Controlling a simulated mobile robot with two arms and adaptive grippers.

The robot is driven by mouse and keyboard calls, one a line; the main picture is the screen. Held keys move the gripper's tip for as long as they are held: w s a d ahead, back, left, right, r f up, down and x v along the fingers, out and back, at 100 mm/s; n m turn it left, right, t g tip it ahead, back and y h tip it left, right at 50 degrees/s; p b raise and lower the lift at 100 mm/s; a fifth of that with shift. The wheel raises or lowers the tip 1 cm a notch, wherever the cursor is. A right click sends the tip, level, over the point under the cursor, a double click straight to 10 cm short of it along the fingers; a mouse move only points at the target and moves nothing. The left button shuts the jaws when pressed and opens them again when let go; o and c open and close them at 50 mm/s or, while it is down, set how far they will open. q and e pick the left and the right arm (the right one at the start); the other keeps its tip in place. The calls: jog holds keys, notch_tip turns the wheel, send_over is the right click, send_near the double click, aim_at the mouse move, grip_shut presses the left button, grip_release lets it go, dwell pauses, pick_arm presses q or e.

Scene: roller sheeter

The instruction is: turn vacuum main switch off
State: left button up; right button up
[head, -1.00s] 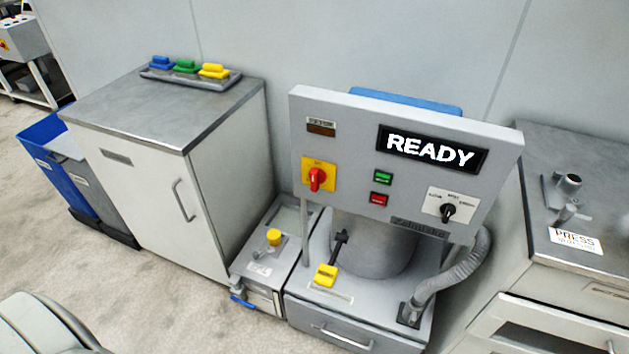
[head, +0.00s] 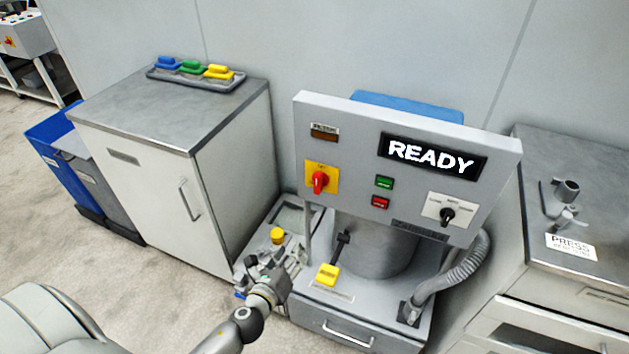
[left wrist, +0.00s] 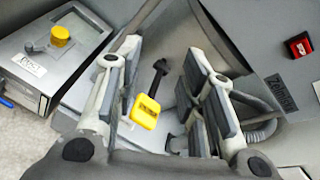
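A control panel (head: 405,215) faces me with a READY display (head: 432,157). At its left is a red rotary switch (head: 319,181) on a yellow plate, its handle roughly upright; I cannot read the plate. A black selector knob (head: 447,215) sits on a white plate at the right. My left gripper (head: 290,262) is below and left of the panel, in front of the low grey box, touching neither switch. In the left wrist view its fingers (left wrist: 162,55) are spread apart and empty. The red rotary switch is outside the left wrist view. My right gripper is not in view.
A green button (head: 384,182) and a red button (head: 380,202) sit mid-panel. Below are a yellow-handled lever (head: 328,274) and a hose (head: 455,280). A yellow knob (head: 277,236) tops the low box. Cabinets stand left (head: 160,190) and right (head: 575,270).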

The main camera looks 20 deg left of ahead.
aim_at(316, 182)
pick_arm(q)
notch_tip(316, 182, up, 15)
jog(key=w+d+m+t, duration=0.1)
jog(key=w+m+t, duration=0.15)
jog(key=m, duration=0.45)
jog(key=shift+t+h, duration=0.3)
jog(key=shift+t, duration=0.15)
jog(key=w+p, duration=0.2)
jog(key=w, duration=0.8)
jog(key=shift+w, duration=0.2)
jog(key=shift+c, duration=0.2)
grip_shut()
